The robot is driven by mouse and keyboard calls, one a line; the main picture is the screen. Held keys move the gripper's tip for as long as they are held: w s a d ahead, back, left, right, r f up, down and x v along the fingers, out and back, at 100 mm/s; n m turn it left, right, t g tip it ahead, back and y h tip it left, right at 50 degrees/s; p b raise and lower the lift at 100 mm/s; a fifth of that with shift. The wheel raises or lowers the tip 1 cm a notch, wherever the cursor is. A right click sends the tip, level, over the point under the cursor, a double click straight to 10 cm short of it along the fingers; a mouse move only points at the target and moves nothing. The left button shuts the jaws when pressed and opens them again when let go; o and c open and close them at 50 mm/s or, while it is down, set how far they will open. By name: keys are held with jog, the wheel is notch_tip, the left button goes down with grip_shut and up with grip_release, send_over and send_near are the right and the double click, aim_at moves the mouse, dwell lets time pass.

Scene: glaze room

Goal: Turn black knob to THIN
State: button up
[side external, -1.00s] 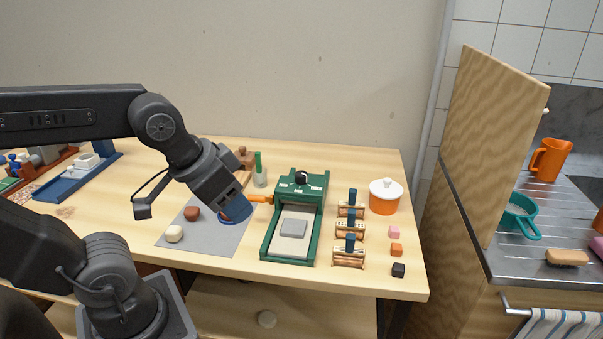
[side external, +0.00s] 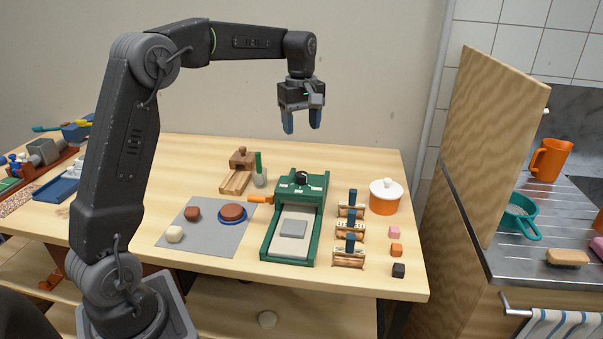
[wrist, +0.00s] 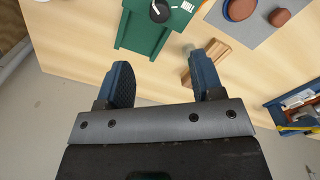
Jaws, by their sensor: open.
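The black knob (side external: 301,177) sits on top of the green press (side external: 313,216) at its back end. White labels lie beside the knob. In the wrist view the knob (wrist: 159,11) shows at the top edge, partly cut off, and a THIN label (wrist: 187,6) is to its right. My gripper (side external: 301,130) hangs above the back of the table, fingers down, over and apart from the knob. Its blue fingers (wrist: 160,80) are spread and empty.
An orange-handled tool (side external: 260,199) sticks out left of the press. Several wooden stands with blue tops (side external: 351,243) and an orange pot with white lid (side external: 385,197) stand to the right. A wooden block piece (side external: 241,169) is at back left. The air around my gripper is clear.

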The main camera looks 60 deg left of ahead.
aim_at(301, 174)
notch_tip(301, 174, down, 14)
jog(key=shift+w+a+f, duration=0.1)
jog(key=shift+a, duration=0.05)
dwell(0.4)
jog(key=shift+c, duration=0.3)
jog(key=c, duration=0.9)
jog(key=shift+o, duration=0.2)
